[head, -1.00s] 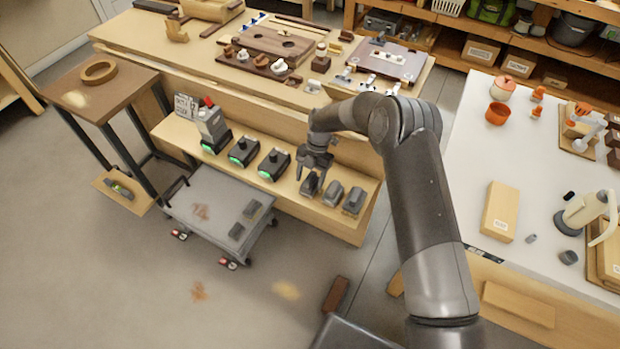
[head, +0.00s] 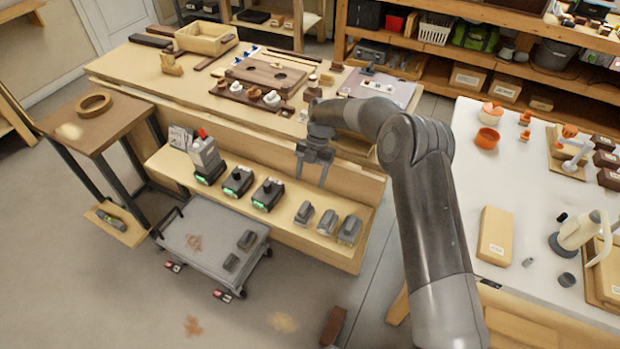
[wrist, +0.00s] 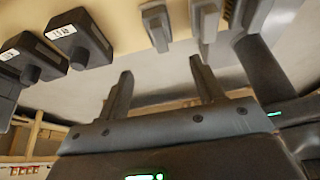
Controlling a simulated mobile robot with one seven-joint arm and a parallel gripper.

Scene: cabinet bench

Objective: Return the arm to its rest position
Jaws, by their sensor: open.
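My gripper (head: 312,176) is in the head view, above the low shelf (head: 270,222) at the front of the wooden bench. Its two fingers point down and stand apart, with nothing between them. In the wrist view my gripper (wrist: 160,88) also shows its fingers spread and empty. Three grey blocks, such as the left one (head: 304,212), stand on the shelf below and apart from the fingers. My arm reaches in from the lower right, bent at the elbow.
Black chargers with green lights (head: 268,194) stand left of the blocks. The grey cart (head: 205,245) is in front of the shelf. The bench top (head: 150,62) holds wooden boards and parts. The white table (head: 500,185) is close to my arm's right.

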